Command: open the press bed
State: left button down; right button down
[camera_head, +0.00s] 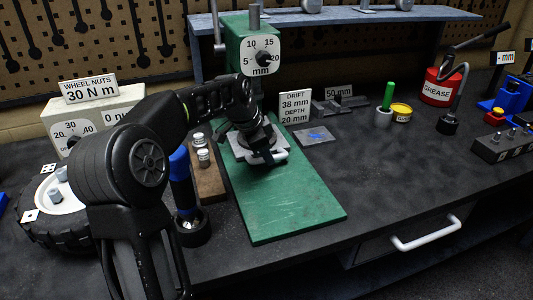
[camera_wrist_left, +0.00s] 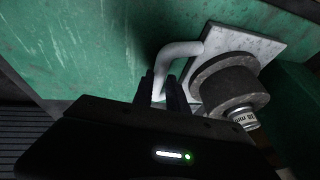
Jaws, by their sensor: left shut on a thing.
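The green press (camera_head: 240,45) stands at the back, with a dial marked in mm, on a long green base plate (camera_head: 290,205). A pale grey press bed plate (camera_head: 270,143) lies at its foot and shows in the left wrist view (camera_wrist_left: 285,38). A dark round block with a small labelled metal piece (camera_wrist_left: 243,116) sits on the plate. A white bent handle (camera_wrist_left: 180,50) sticks out from the plate. My left gripper (camera_wrist_left: 165,92) is shut on the handle, also in the head view (camera_head: 268,157). The arm hides part of the press. My right gripper is not in view.
A wooden block with small jars (camera_head: 204,160) and a blue-handled tool in a dark cup (camera_head: 182,180) stand left of the base plate. A wheel (camera_head: 45,215) lies further left. A drift sign (camera_head: 295,106) and grey tray (camera_head: 314,136) are right. The right front bench is clear.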

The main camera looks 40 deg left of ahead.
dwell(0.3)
pick_arm(q)
jog(key=shift+s+d, duration=0.15)
jog(key=shift+d, duration=0.1)
jog(key=s+d+b, duration=0.2)
jog(key=s+d, duration=0.1)
jog(key=d, duration=0.1)
jog(key=s+d+b, duration=0.2)
jog(key=s+d, duration=0.1)
jog(key=d, duration=0.2)
jog(key=s+d+b, duration=0.3)
jog(key=s+d, duration=0.1)
jog(key=d, duration=0.1)
jog(key=shift+d, duration=0.15)
jog(key=shift+s+d, duration=0.4)
jog(key=shift+d, duration=0.2)
jog(key=c, duration=1.3)
grip_release()
